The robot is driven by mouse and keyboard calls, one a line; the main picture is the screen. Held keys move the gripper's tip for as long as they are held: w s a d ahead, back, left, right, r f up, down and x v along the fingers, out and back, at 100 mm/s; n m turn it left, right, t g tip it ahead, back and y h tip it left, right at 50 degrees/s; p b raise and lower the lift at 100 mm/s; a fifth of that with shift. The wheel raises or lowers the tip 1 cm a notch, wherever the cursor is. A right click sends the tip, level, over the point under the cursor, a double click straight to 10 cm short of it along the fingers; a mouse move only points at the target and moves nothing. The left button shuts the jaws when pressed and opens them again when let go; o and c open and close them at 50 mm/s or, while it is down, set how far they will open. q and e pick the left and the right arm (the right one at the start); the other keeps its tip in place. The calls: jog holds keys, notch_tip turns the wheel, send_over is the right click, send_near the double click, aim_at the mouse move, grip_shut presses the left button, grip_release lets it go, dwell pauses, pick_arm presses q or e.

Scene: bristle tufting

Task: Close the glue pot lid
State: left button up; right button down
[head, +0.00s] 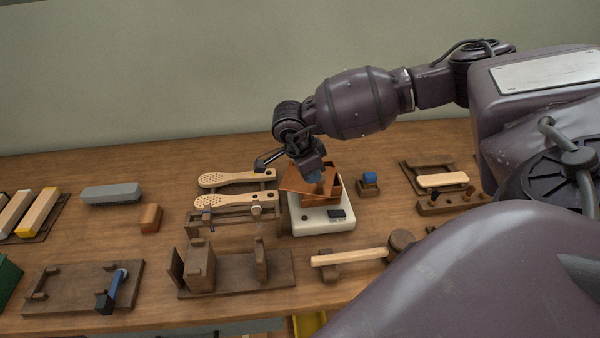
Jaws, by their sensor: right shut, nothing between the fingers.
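The glue pot (335,187) is a copper-brown square box standing on a white heater base (322,222). Its flat brown lid (296,181) shows at the pot's left side, tilted. My right gripper (317,177) comes down from above at the lid and the pot opening, its fingers shut with nothing between them. The gripper hides part of the lid and the pot's inside; I cannot tell if it touches the lid. My left gripper is not in view.
Brush handles (237,178) on a rack stand close left of the pot. A small holder with a blue block (370,178) is close right. A wooden mallet (348,257) and a wooden jig (272,271) lie in front. The table (140,245) has free room at left.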

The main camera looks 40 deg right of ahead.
aim_at(327, 181)
jog(key=shift+s+d+f+n+t, duration=0.1)
jog(key=shift+d+n+t, duration=0.05)
jog(key=shift+d+n, duration=0.4)
jog(key=shift+s+d+n+t, duration=0.1)
jog(key=shift+d+n+t, duration=0.05)
jog(key=shift+d+n, duration=0.4)
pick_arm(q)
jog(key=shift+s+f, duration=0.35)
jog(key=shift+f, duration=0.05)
pick_arm(e)
jog(key=shift+d, duration=0.6)
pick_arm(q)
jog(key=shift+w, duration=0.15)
